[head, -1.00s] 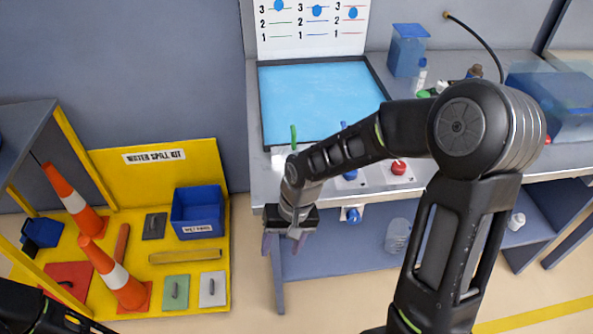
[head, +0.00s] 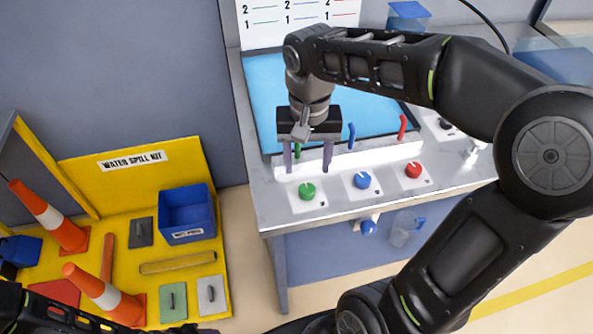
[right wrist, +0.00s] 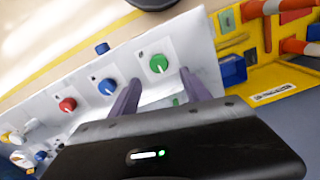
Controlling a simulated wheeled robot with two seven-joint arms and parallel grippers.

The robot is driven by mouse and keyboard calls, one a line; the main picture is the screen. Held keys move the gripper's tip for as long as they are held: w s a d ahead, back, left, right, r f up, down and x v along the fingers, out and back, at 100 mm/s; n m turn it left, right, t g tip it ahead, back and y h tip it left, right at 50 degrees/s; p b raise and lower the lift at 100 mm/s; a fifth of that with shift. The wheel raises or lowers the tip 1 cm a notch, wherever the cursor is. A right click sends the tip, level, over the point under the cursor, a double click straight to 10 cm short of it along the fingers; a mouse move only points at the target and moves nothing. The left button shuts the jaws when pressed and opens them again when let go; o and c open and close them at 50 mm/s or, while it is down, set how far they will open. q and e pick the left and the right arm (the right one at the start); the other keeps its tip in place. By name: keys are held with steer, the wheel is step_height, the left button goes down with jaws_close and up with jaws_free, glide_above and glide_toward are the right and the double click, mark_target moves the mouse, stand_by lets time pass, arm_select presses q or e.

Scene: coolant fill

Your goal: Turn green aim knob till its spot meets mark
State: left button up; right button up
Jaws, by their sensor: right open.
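The green knob (head: 307,190) sits on a white plate at the bench's front left corner. It also shows in the right wrist view (right wrist: 158,63). Its spot and the mark are too small to make out clearly. My right gripper (head: 308,171) is open and empty, pointing down just behind the knob, its fingers apart and not around it. In the right wrist view the fingers (right wrist: 160,80) reach towards the knob from below, one on each side. My left arm shows at the lower left of the head view; only a purple bit of its gripper (head: 206,331) shows at the bottom edge.
A blue knob (head: 362,180) and a red knob (head: 413,170) stand to the right. Upright green, blue (head: 351,135) and red (head: 402,127) levers stand behind, before a blue panel (head: 262,100). Another blue knob (head: 368,227) is on the bench front. A yellow spill kit (head: 140,215) stands left.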

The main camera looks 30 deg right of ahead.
mark_target(307, 188)
steer(key=shift+s, duration=0.25)
steer(key=shift+w+f, duration=0.1)
steer(key=shift+f, duration=0.25)
step_height(307, 188, down, 7)
steer(key=shift+f, duration=0.1)
jaws_close()
stand_by(0.7)
